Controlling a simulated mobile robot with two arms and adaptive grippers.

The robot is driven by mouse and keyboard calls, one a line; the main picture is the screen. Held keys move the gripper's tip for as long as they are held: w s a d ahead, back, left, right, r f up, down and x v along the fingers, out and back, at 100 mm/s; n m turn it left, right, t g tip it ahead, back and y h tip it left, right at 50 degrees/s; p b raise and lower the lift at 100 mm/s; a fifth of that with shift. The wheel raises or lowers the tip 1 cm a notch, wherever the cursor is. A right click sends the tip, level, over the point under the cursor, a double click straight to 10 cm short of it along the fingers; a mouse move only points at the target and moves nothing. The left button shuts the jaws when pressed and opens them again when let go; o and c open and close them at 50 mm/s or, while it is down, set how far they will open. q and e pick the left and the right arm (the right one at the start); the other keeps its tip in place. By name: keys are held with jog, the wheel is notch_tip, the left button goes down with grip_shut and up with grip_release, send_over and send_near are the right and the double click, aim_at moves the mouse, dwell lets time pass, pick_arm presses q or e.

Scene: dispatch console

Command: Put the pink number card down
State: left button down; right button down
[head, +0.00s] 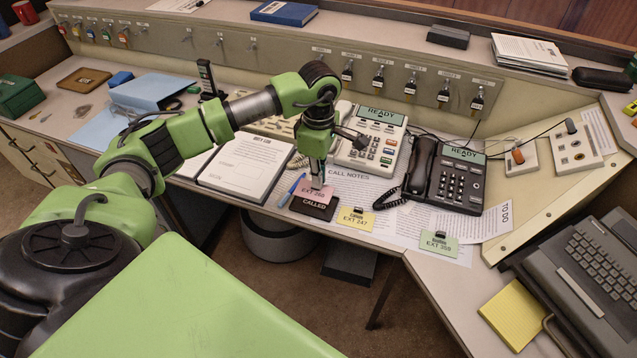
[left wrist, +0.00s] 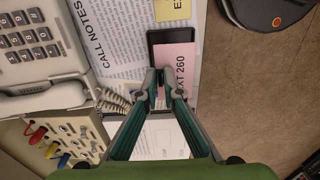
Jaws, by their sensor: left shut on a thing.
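The pink number card (head: 309,192), marked EXT 260, is at the console's front edge. It overlaps the dark pad marked CALLED (head: 314,208); I cannot tell whether it touches the pad. My left gripper (head: 317,184) points down and is shut on the card at its edge. In the left wrist view the pink card (left wrist: 177,68) extends from the fingertips (left wrist: 160,78) over the dark pad (left wrist: 160,38), and its lettering shows. The fingers hide part of the card's edge. My right gripper is in neither view.
A yellow card (head: 356,219) lies just right of the pad, and a green card (head: 439,243) further right. A blue pen (head: 291,190) lies left of the pad. A white pad of sheets (head: 247,165) and a black telephone (head: 445,178) stand nearby. The desk edge is close in front.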

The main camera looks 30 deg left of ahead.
pick_arm(q)
notch_tip(320, 180, down, 3)
jog(key=shift+f+p, duration=0.1)
jog(key=shift+p, duration=0.45)
jog(key=shift+w+a, duration=0.1)
jog(key=shift+f, duration=0.1)
jog(key=shift+f+b, duration=0.6)
jog(key=shift+b, duration=0.1)
jog(key=c, duration=2.2)
grip_release()
jog(key=shift+r, duration=0.1)
